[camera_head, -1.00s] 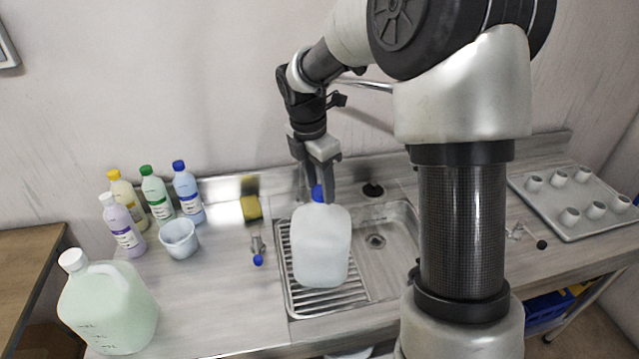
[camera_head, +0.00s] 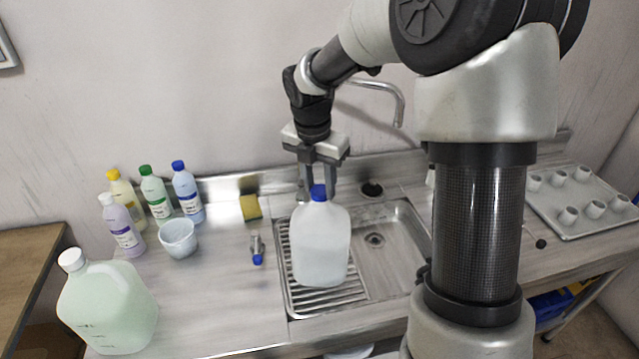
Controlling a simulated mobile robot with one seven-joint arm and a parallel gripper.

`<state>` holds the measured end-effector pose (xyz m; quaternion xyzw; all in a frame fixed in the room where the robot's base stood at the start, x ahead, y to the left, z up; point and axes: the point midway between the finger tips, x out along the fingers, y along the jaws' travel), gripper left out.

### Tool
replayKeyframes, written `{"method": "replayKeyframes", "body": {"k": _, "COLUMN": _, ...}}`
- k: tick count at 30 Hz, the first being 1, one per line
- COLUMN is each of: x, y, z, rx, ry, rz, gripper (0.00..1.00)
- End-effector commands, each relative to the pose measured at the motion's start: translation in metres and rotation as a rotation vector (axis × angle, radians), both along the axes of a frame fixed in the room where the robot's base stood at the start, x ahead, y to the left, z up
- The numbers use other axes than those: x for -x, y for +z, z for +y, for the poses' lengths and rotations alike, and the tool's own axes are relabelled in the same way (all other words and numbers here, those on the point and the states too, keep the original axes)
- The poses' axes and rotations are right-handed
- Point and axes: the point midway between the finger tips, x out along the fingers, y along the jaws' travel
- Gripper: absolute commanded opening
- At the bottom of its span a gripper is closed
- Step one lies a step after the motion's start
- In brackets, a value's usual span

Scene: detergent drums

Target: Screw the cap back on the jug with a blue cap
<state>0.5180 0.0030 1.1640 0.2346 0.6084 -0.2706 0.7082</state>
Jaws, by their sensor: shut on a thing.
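A translucent white jug (camera_head: 321,245) stands upright on the ribbed drainboard of the sink. A blue cap (camera_head: 318,192) sits at the top of its neck. My gripper (camera_head: 319,190) points down from above, with one finger on each side of the cap, shut on it. Whether the cap is fully seated on the neck cannot be told from this view.
A small grey item with a blue end (camera_head: 257,250) lies left of the sink (camera_head: 283,262). A white cup (camera_head: 179,238), several small bottles (camera_head: 157,195), a yellow sponge (camera_head: 250,207) and a green jug (camera_head: 107,308) stand further left. A tray of cups (camera_head: 577,232) is at right.

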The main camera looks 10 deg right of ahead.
Motion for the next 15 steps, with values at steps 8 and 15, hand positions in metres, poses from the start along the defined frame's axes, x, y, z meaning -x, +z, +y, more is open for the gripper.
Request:
{"method": "replayKeyframes", "body": {"k": 8, "x": -0.0004, "y": -0.0021, "z": 0.0006, "rx": -0.001, "ry": -0.024, "rz": 0.000, "gripper": 0.05}}
{"method": "replayKeyframes", "body": {"k": 15, "x": -0.0018, "y": -0.0026, "z": 0.0017, "rx": 0.000, "ry": -0.372, "rz": 0.000, "gripper": 0.05}}
